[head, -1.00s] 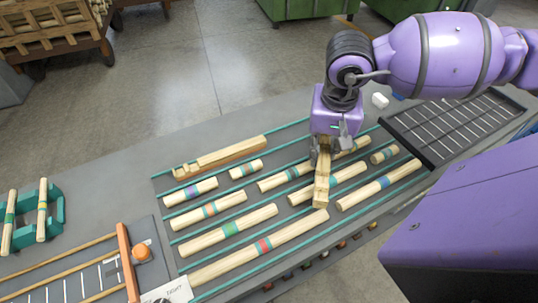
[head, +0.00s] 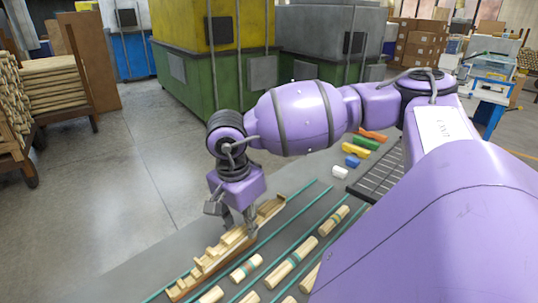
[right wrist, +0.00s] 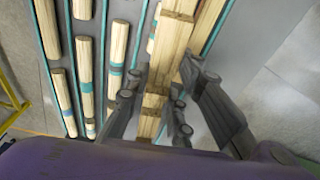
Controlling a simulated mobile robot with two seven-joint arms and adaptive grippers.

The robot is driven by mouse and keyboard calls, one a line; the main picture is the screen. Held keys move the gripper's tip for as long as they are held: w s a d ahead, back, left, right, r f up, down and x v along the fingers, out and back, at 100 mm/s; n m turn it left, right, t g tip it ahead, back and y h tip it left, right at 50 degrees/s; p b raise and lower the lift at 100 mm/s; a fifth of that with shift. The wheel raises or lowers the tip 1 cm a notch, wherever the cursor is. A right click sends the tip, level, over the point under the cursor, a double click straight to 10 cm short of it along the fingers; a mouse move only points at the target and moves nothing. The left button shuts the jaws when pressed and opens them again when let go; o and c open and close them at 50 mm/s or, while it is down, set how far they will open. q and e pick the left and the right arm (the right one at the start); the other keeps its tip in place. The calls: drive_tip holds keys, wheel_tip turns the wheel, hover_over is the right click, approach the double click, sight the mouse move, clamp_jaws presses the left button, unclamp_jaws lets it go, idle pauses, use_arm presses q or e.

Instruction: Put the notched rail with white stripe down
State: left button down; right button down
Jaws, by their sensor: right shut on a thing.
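My right gripper (head: 238,218) is shut on a notched wooden rail (head: 270,208) at the far edge of the turned-wood rows in the head view. The rail is pale wood with step-like notches. In the right wrist view the fingers (right wrist: 158,92) stand on both sides of the held rail (right wrist: 172,40). Another notched wooden piece (right wrist: 207,28) lies close alongside it. I cannot make out a white stripe, nor whether the held rail touches the surface. My left gripper is not in view.
Banded dowels (head: 292,262) lie in rows between teal strips (head: 310,238), nearer than the gripper. A white block (head: 340,172) and coloured blocks (head: 365,143) are by the dark slotted tray (head: 378,178). Open floor (head: 150,180) lies beyond the bench.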

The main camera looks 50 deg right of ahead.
drive_tip(key=shift+w, duration=0.15)
drive_tip(key=shift+w+d+f+m, duration=0.2)
drive_tip(key=shift+w+d+m, duration=0.05)
drive_tip(key=shift+m, duration=0.05)
drive_tip(key=w+d+f, duration=0.1)
drive_tip(key=w+f, duration=0.2)
drive_tip(key=w, duration=0.1)
drive_tip(key=w+d+f, duration=0.1)
drive_tip(key=w+f, duration=0.1)
drive_tip(key=w, duration=0.1)
drive_tip(key=w+d+f, duration=0.1)
drive_tip(key=w+f, duration=0.2)
drive_tip(key=w, duration=0.1)
drive_tip(key=shift+w+f, duration=0.3)
drive_tip(key=shift+w, duration=0.05)
drive_tip(key=shift+w+f, duration=0.35)
drive_tip(key=shift+f, duration=0.05)
wheel_tip(320, 180, down, 3)
drive_tip(key=shift+w+f, duration=0.1)
drive_tip(key=shift+f, duration=0.05)
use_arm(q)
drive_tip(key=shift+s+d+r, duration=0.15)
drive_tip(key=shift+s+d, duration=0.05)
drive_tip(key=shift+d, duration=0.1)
